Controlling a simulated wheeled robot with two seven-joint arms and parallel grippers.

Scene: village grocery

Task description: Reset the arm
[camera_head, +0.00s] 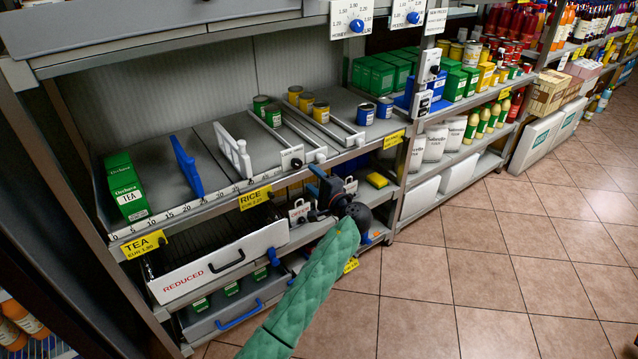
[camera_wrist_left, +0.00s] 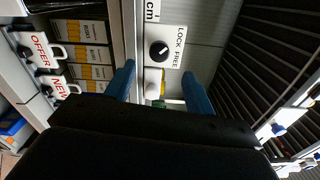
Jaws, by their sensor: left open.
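My left gripper (camera_head: 318,182) is at the end of my green-sleeved arm, in front of the lower part of the near shelf unit, beside the small white OFFER sign (camera_head: 299,211). In the left wrist view its two blue fingers (camera_wrist_left: 158,72) stand apart with nothing between them. Behind the gap are a LOCK FREE plate with a black knob (camera_wrist_left: 159,51) and a small yellow thing that I cannot identify. My right gripper is not in view.
Above the gripper, the shelf holds a green tea box (camera_head: 126,188), a blue divider (camera_head: 187,166), a white divider (camera_head: 233,151) and several cans. A white REDUCED drawer front (camera_head: 222,262) is lower left. The tiled floor (camera_head: 480,270) is clear to the right.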

